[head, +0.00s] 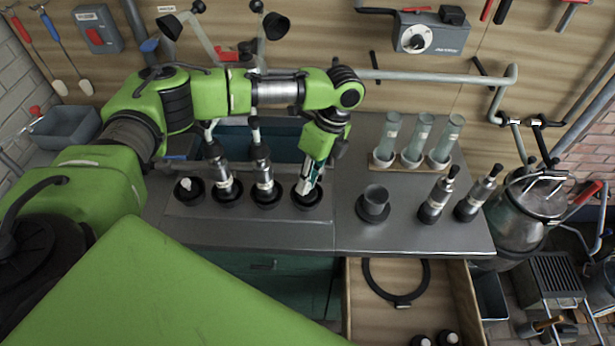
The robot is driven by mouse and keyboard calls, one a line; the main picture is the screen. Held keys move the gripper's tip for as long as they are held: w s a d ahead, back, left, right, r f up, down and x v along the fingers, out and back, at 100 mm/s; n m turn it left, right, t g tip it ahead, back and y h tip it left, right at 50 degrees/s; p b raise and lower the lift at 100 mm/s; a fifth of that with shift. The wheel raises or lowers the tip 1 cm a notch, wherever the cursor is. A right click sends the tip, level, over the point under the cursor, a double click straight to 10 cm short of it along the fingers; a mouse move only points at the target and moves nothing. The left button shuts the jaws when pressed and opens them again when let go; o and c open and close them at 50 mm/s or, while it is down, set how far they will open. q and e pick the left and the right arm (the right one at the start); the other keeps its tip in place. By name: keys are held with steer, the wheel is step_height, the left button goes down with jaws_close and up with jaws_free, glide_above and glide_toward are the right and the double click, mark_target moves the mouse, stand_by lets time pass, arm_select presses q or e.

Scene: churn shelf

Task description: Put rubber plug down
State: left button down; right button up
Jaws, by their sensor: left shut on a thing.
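My left gripper (304,187) reaches down from above the counter. Its fingers are shut at the rightmost black round cup (308,204) of the row. The rubber plug between the fingertips is mostly hidden by them and hard to tell from the dark cup. I cannot tell whether the plug touches the cup. My right gripper is not in view.
Metal cylinders with black bases (264,181) stand in cups left of the gripper. A dark stepped cylinder (375,202) stands to the right, before a rack of glass tubes (422,136). An open drawer (455,290) juts out below the counter (340,228).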

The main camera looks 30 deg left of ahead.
arm_select(q)
steer(key=c, duration=1.9)
jaws_free()
steer(key=shift+r, duration=0.1)
steer(key=shift+w+r, duration=0.1)
steer(key=shift+r, duration=0.2)
steer(key=shift+b+v, duration=1.5)
steer(key=shift+v, duration=4.7)
